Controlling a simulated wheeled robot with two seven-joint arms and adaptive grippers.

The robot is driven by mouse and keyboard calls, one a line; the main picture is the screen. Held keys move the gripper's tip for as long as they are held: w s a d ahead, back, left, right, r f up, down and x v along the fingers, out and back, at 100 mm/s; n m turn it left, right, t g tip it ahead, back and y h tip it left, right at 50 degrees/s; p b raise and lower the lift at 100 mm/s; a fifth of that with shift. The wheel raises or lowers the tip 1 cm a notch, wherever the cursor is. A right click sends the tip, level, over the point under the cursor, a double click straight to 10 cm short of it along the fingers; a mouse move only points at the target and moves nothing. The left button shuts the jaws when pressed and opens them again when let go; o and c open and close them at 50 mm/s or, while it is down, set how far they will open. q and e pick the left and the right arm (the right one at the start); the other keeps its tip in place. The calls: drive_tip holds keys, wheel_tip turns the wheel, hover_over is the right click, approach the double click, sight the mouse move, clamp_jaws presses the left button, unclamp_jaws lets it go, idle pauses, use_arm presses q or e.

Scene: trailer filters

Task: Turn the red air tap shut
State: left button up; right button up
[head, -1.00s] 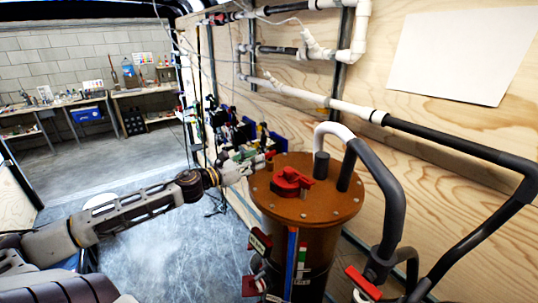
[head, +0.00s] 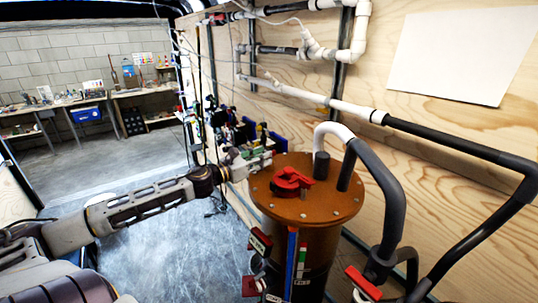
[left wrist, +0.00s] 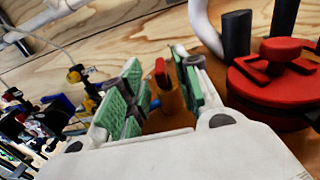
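A small red lever (left wrist: 160,70) on an orange-brown body (left wrist: 170,108) shows between my left gripper's green pads in the left wrist view; it looks like the red air tap. My left gripper (head: 262,161) is at the left rim of the brown canister lid (head: 330,205). Its pads stand apart, one on each side of the lever; I cannot tell whether either touches it. In the head view the gripper hides the lever. A larger red knob (head: 292,182) sits on the lid and also shows in the left wrist view (left wrist: 275,72). My right gripper is not in view.
A grey pipe (head: 380,190) rises from the lid beside a short dark stub (head: 321,165). A red valve handle (head: 362,283) sits at lower right. Other pipes line the plywood wall (head: 440,155). The floor (head: 160,245) left of the canister is clear.

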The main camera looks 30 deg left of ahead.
use_arm(q)
drive_tip(key=shift+w+d, duration=0.15)
drive_tip(key=shift+w, duration=0.45)
drive_tip(key=shift+x, duration=1.2)
clamp_jaws()
